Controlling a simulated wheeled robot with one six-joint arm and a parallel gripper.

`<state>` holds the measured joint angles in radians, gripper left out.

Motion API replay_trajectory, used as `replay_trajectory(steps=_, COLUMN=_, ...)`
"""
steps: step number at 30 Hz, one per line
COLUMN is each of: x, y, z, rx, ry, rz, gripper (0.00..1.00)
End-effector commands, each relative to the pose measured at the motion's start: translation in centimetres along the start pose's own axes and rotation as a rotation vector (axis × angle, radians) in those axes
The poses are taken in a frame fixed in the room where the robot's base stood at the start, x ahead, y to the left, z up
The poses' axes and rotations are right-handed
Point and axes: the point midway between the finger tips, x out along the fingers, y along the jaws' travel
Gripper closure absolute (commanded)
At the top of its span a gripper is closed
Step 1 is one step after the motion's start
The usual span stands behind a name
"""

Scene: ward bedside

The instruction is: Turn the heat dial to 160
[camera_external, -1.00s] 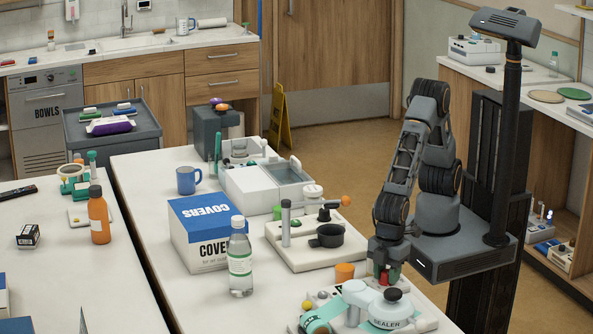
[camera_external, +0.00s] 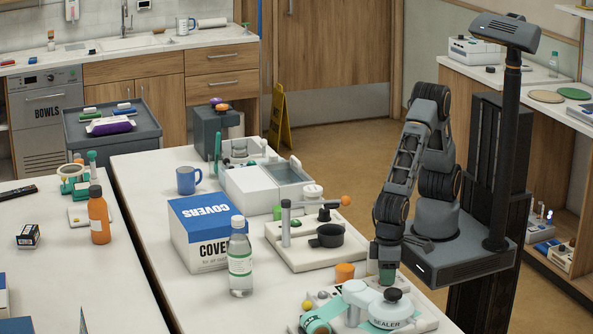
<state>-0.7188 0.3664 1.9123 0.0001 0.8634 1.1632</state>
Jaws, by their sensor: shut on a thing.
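The sealer (camera_external: 387,320), a pale teal and white machine with a black knob on top, stands on a light base at the bottom of the view. My gripper (camera_external: 387,281) points straight down behind it, low over the back of the base, with a green face towards the camera. It is shut on what seems to be the heat dial there. The dial itself is hidden by the gripper and the sealer's arm, so neither its pointer nor any number such as 160 can be read.
An orange cylinder (camera_external: 345,272) stands just left of my gripper. The sealer's arm is close in front of my gripper.

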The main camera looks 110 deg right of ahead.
Motion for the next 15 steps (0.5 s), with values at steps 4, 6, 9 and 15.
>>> replay_trajectory(steps=4, x=-0.04, y=-0.06, z=-0.03, rx=0.137, ry=0.001, rz=-0.003, gripper=0.89)
replay_trajectory(steps=6, x=-0.04, y=-0.07, z=-0.03, rx=0.204, ry=0.001, rz=-0.003, gripper=0.89)
replay_trajectory(steps=9, x=-0.05, y=-0.07, z=-0.03, rx=0.298, ry=0.001, rz=-0.003, gripper=0.89)
replay_trajectory(steps=15, x=-0.06, y=-0.07, z=-0.04, rx=0.480, ry=0.001, rz=-0.003, gripper=0.89)
